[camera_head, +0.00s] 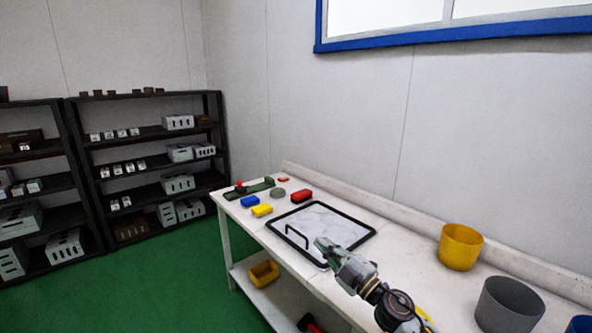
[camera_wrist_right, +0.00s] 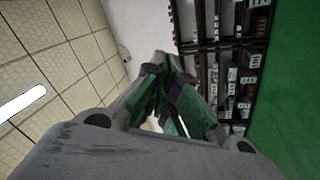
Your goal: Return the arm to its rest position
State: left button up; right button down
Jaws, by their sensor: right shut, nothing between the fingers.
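My right gripper (camera_head: 321,243) is raised above the white workbench (camera_head: 400,262), in front of a black-rimmed tray (camera_head: 351,222) in the head view. Its arm comes in from the lower right. In the right wrist view its fingers (camera_wrist_right: 160,72) meet at the tips, shut with nothing between them. That view looks towards the shelves, wall and ceiling. My left gripper does not show in either view.
A yellow bucket (camera_head: 460,247) and a grey bucket (camera_head: 509,305) stand at the right. A yellow bin (camera_head: 264,273) sits on the lower shelf. Dark racks (camera_head: 150,135) stand at the left.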

jog(key=s+d+f+m+g+h, duration=0.1)
jog(key=s+d+f+m+h, duration=0.3)
jog(key=d+f+m+h, duration=0.35)
jog(key=s+d+f+m+g+h, duration=0.1)
jog(key=s+d+f+m+h, duration=0.3)
jog(key=d+f+m+h, duration=0.4)
jog(key=s+f+m+g+y, duration=0.1)
jog(key=s+f+g, duration=0.3)
jog(key=s, duration=0.4)
jog(key=s+a+f+m+g+y, duration=0.1)
jog(key=s+f+g, duration=0.2)
jog(key=s, duration=0.5)
jog(key=s+f+m+g, duration=0.1)
jog(key=s+f+g, duration=0.3)
jog(key=s, duration=0.3)
jog(key=s+f, duration=0.3)
jog(key=f, duration=3)
jog(key=s+d+f+g, duration=0.1)
jog(key=s+d+f, duration=0.1)
jog(key=s+f, duration=0.7)
jog(key=s+d+f+n, duration=0.1)
jog(key=s+d+f, duration=0.2)
jog(key=s+f, duration=0.6)
jog(key=s, duration=0.3)
jog(key=shift+s+d+f+g, duration=0.15)
jog(key=shift+s+f+g, duration=0.2)
jog(key=shift+s+g, duration=0.05)
